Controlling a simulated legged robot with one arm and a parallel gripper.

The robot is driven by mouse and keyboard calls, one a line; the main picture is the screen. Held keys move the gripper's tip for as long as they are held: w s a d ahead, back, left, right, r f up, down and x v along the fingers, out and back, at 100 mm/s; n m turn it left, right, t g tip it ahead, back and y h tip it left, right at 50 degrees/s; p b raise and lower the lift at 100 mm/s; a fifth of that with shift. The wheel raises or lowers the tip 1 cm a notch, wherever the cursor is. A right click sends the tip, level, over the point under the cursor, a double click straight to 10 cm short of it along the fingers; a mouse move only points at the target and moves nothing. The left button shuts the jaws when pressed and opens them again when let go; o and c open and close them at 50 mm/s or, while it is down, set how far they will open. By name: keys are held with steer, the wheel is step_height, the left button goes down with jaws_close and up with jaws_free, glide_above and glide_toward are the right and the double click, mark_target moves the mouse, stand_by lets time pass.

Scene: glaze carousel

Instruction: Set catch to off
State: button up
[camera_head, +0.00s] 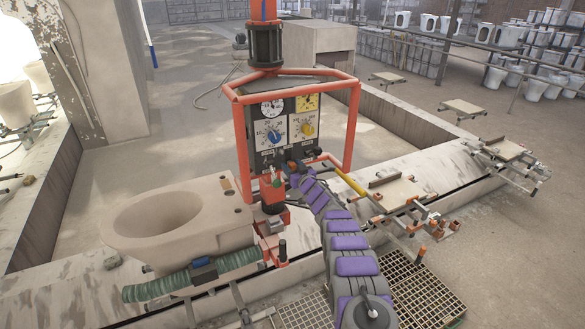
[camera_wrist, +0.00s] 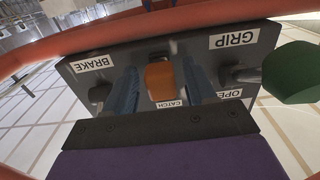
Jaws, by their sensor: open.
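The catch control shows in the wrist view as an orange block-shaped handle (camera_wrist: 160,84) on a dark box (camera_wrist: 215,70), beside an upside-down CATCH label (camera_wrist: 171,104). My gripper (camera_wrist: 158,72) is open, with one blue finger on each side of the handle. I cannot tell whether either finger touches it, or which setting it is in. In the head view my gripper (camera_head: 294,168) is at the lower part of the control panel (camera_head: 286,126), at the end of my purple-and-grey arm. The handle is too small to make out there.
BRAKE (camera_wrist: 91,64) and GRIP (camera_wrist: 234,40) labels flank the handle. A dark green knob (camera_wrist: 292,73) sits close at right. A red tubular frame (camera_head: 357,125) surrounds the panel. A beige ceramic bowl (camera_head: 205,235) stands at left, and a carriage (camera_head: 400,192) at right.

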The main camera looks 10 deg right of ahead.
steer(key=shift+c, duration=0.4)
jaws_close()
steer(key=shift+r, duration=0.1)
